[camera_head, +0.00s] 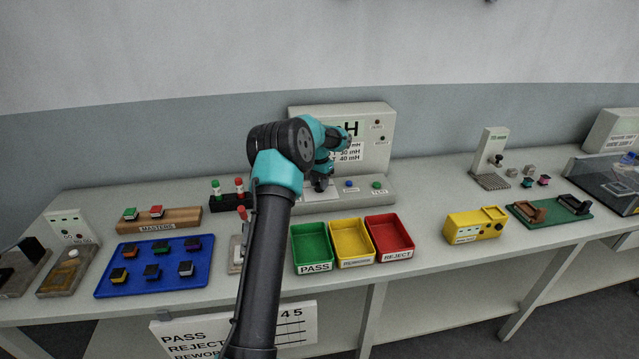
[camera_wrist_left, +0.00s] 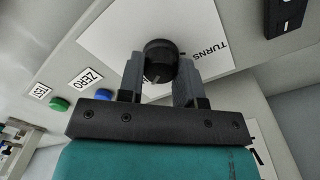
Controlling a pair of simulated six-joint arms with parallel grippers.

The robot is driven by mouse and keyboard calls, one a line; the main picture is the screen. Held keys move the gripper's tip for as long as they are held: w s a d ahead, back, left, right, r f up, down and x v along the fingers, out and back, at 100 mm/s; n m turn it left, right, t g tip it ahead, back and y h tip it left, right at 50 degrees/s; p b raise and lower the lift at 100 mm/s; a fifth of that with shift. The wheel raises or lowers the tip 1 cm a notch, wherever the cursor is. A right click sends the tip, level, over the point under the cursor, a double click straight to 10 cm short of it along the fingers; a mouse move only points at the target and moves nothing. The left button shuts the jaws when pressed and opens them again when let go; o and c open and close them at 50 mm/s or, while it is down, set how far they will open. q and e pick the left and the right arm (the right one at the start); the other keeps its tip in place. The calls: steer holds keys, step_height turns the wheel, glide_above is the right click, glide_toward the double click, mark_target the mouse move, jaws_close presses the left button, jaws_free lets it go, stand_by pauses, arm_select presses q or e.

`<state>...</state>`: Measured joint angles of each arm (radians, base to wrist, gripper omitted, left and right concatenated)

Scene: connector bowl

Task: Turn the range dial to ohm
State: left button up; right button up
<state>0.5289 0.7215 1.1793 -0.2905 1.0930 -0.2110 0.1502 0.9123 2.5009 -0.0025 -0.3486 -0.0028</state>
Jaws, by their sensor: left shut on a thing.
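The range dial is a round black knob (camera_wrist_left: 160,58) with a pale pointer mark, seen in the left wrist view. My left gripper (camera_wrist_left: 159,72) has one finger on each side of the knob and is shut on it. In the head view my left gripper (camera_head: 321,184) is at the left part of the grey meter's sloped front panel (camera_head: 362,192), and my arm and gripper mostly hide the dial. The markings around the dial are not readable, so its setting cannot be told. My right gripper is not in view.
A blue ZERO button (camera_head: 349,184) and green TEST button (camera_head: 376,185) are right of the gripper. Green (camera_head: 312,268), yellow (camera_head: 352,262) and red (camera_head: 390,256) trays stand in front. Red-and-green-topped probes (camera_head: 239,187) are close by on the left.

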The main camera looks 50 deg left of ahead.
mark_target(318, 183)
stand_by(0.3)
arm_select(q)
steer(key=o, duration=0.9)
steer(key=shift+o, duration=0.2)
step_height(318, 183, up, 18)
steer(key=shift+a+f, duration=0.25)
steer(key=shift+a, duration=0.1)
